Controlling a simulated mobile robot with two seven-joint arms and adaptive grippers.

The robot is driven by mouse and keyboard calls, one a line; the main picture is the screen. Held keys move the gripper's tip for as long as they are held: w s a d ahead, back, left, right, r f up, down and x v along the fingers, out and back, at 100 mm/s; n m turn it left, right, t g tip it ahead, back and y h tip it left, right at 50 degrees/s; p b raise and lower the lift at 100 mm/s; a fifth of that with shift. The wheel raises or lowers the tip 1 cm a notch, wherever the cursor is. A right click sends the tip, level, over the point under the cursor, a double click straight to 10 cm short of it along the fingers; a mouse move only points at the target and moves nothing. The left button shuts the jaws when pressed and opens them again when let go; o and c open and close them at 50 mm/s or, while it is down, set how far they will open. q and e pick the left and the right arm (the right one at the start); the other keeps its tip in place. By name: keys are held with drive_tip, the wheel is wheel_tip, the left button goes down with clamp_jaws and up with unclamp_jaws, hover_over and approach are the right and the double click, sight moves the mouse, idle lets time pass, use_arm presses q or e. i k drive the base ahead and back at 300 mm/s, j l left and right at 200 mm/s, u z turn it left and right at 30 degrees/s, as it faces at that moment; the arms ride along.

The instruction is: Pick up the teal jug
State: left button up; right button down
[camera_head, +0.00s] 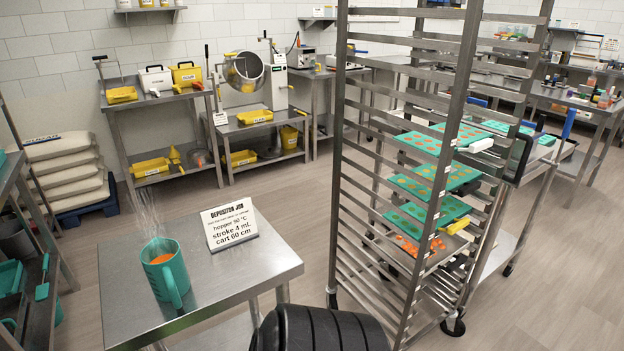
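The teal jug (166,276) stands upright on a small steel table (240,275) at the lower left. It holds an orange liquid, and pale steam-like wisps rise above it. Its handle is on the near side, pointing toward the lower right. Nothing is touching the jug. Neither of my grippers shows in the head view.
A tall steel rack (400,180) with teal trays stands to the right. A dark ribbed object (318,330) fills the bottom centre. A steel shelf (25,250) is at the left edge.

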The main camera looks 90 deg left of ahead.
sight(166, 275)
drive_tip(key=u, duration=3.75)
